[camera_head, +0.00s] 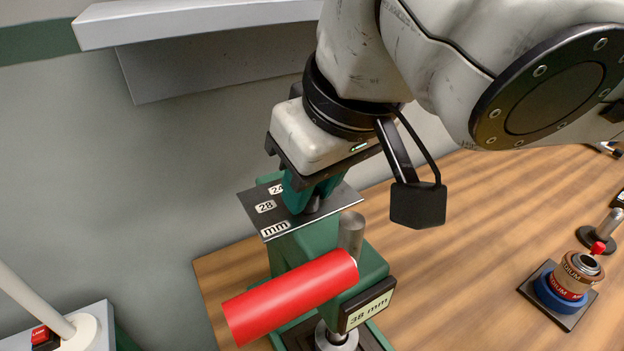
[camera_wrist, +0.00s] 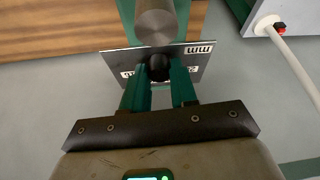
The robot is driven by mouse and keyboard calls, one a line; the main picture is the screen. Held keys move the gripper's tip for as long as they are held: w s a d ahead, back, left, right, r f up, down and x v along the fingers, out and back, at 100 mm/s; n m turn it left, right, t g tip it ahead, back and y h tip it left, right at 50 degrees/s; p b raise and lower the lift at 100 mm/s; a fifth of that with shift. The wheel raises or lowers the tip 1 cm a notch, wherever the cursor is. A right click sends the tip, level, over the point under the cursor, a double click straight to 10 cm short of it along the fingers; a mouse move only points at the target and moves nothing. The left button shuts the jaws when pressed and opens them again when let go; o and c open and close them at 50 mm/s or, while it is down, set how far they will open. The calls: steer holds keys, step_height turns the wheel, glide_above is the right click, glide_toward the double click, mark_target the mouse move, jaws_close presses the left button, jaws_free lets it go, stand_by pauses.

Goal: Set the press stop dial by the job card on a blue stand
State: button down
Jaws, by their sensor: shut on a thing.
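The green press (camera_head: 290,252) stands at the left end of the wooden bench. Its stop dial has a dark plate (camera_head: 240,203) with white marks; "28", part of a "2_" mark and "mm" are readable. The plate also shows in the wrist view (camera_wrist: 118,60), with "mm" upside down. My gripper (camera_head: 312,192) points down over the plate, shut on the dark dial knob (camera_wrist: 160,68). Its green fingers stand on either side of the knob. The fingers and arm hide part of the scale; the pointer setting cannot be told. No job card on a blue stand is visible.
A red cylindrical handle (camera_head: 290,297) juts from the press front, beside a "38 mm" plate (camera_head: 368,306). At right, a ring stack with a blue ring (camera_head: 556,296) stands on a dark base. A lamp foot (camera_head: 85,332) is at lower left. A grey shelf (camera_head: 190,24) overhangs the wall.

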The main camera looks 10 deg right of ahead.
stand_by(0.3)
steer(key=c, duration=0.9)
jaws_free()
steer(key=p+v, duration=0.1)
steer(key=v, duration=0.9)
steer(key=shift+s+r, duration=0.2)
steer(key=shift+r, duration=0.1)
